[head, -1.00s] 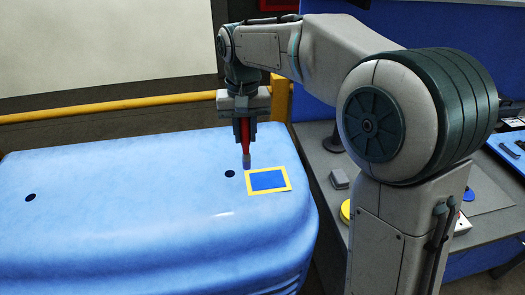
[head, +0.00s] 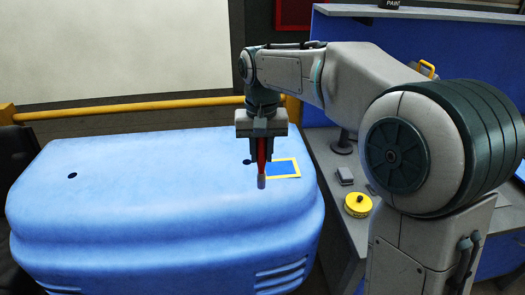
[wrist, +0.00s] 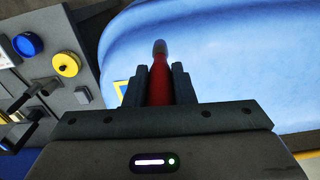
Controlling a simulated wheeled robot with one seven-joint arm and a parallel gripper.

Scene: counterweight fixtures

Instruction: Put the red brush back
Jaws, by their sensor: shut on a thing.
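My gripper (head: 261,150) is shut on the red brush (head: 261,170), which hangs upright with its grey tip down. The brush is over the blue rounded counterweight (head: 130,190), in front of a yellow-bordered blue square (head: 283,168) on its top. The head view does not show clearly whether the tip touches the surface. In the wrist view the brush (wrist: 160,75) sticks out between the two dark fingers of my gripper (wrist: 160,83), and part of the yellow border shows to their left.
A dark hole (head: 73,175) is at the counterweight's left, and another (head: 247,161) is beside the square. A grey bench (head: 335,185) at the right holds a yellow round tin (head: 357,204) and a grey block (head: 345,175). A yellow rail (head: 120,109) runs behind.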

